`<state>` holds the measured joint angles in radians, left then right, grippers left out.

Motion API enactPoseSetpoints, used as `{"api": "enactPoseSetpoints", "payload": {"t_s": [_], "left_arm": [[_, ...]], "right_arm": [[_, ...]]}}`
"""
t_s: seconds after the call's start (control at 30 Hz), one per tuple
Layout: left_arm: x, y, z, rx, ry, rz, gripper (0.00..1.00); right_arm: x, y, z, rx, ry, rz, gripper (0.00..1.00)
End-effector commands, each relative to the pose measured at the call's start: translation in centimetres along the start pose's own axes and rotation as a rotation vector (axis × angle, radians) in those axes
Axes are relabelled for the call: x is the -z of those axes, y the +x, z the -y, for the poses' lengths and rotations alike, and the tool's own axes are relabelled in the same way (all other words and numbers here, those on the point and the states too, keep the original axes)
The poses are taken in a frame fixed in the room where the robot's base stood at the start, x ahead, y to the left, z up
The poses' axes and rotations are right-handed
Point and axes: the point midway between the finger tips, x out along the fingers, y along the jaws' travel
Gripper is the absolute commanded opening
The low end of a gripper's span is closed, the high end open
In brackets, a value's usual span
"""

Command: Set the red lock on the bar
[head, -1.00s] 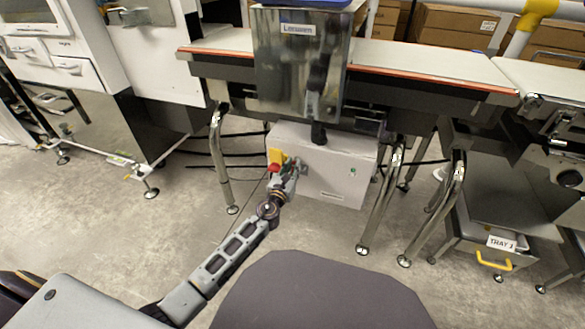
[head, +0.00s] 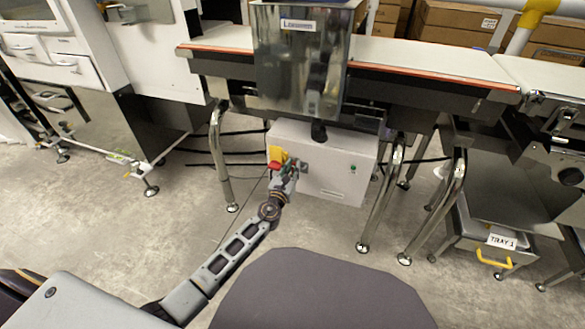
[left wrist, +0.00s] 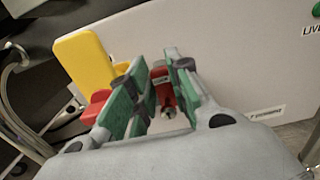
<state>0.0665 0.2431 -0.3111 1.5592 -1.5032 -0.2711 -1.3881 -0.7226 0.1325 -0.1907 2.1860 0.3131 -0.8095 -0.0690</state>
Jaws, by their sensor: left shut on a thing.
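The small red lock (left wrist: 163,88) with a dark label is between the green-padded fingers of my left gripper (left wrist: 150,95) in the left wrist view. The gripper is shut on it. In the head view my left gripper (head: 289,170) is at the left part of the grey cabinet's front. A yellow plate (left wrist: 83,60) with a red knob (left wrist: 96,107) is just left of the fingers; the plate also shows in the head view (head: 276,153). I cannot make out the bar clearly, nor whether the lock touches it. My right gripper is out of view.
The grey cabinet (head: 330,180) hangs under the belt (head: 430,65), below a shiny metal housing (head: 300,65). Metal legs (head: 380,200) stand on both sides. The floor in front is clear.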

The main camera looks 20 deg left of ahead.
Motion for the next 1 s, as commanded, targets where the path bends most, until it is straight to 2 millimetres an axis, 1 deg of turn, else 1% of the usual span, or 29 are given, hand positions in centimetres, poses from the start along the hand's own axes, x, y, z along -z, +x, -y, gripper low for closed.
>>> {"api": "enactPoseSetpoints", "payload": {"t_s": [0.47,0.5,0.7,1.0], "left_arm": [[0.81,-0.01,0.04,0.001,-0.001,0.001,0.0],[0.84,-0.01,0.04,0.001,-0.001,0.001,0.21],[0.85,-0.02,0.03,0.001,-0.001,0.0,0.45],[0.96,-0.07,0.02,0.001,-0.001,-0.001,0.45]], "right_arm": [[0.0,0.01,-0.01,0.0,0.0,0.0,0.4],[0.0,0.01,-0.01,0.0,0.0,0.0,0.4],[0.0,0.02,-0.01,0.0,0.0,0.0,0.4],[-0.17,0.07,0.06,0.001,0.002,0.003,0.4]]}}
